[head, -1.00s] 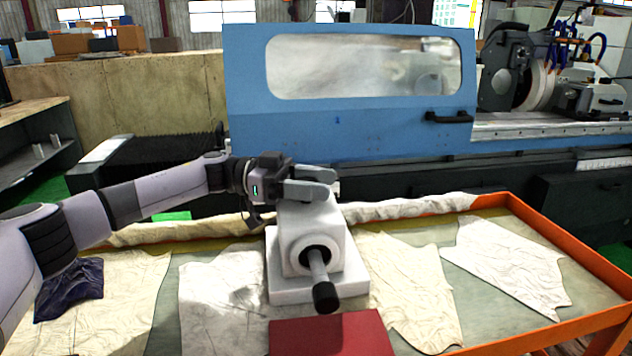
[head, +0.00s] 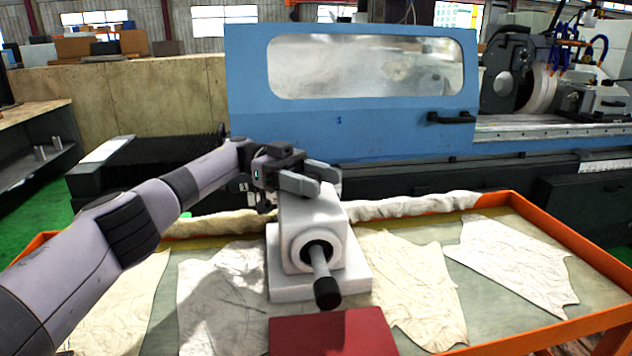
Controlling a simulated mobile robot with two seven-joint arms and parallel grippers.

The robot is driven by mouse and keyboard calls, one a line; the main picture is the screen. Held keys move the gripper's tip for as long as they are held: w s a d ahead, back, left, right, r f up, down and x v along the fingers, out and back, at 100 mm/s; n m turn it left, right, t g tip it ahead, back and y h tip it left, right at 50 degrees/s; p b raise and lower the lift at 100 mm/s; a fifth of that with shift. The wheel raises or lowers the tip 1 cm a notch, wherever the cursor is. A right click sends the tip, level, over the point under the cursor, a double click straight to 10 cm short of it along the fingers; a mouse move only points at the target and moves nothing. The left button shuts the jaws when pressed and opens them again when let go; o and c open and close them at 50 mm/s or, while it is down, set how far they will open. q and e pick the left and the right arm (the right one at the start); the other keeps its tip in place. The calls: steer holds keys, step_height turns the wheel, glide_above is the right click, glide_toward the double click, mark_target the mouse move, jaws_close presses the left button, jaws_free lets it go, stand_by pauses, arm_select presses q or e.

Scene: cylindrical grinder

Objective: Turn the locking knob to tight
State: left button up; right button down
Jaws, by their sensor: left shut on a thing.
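A white tailstock-like block (head: 315,225) stands on a white base on the cloth-covered table. A grey shaft with a black end (head: 326,290) sticks out of its front bore towards me. My left gripper (head: 318,181) is at the top of the block, its grey fingers pointing right and slightly towards me. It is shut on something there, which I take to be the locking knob. The fingers hide the knob, so its turn position cannot be seen. My right gripper is out of view.
A red block (head: 332,334) lies in front of the white block. The orange-rimmed table (head: 570,244) carries several pale cloths (head: 512,262). Behind it stands a grinder with a blue windowed door (head: 350,125). The table's right side has free room.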

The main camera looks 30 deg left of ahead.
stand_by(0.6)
arm_select(q)
steer(key=o, duration=1)
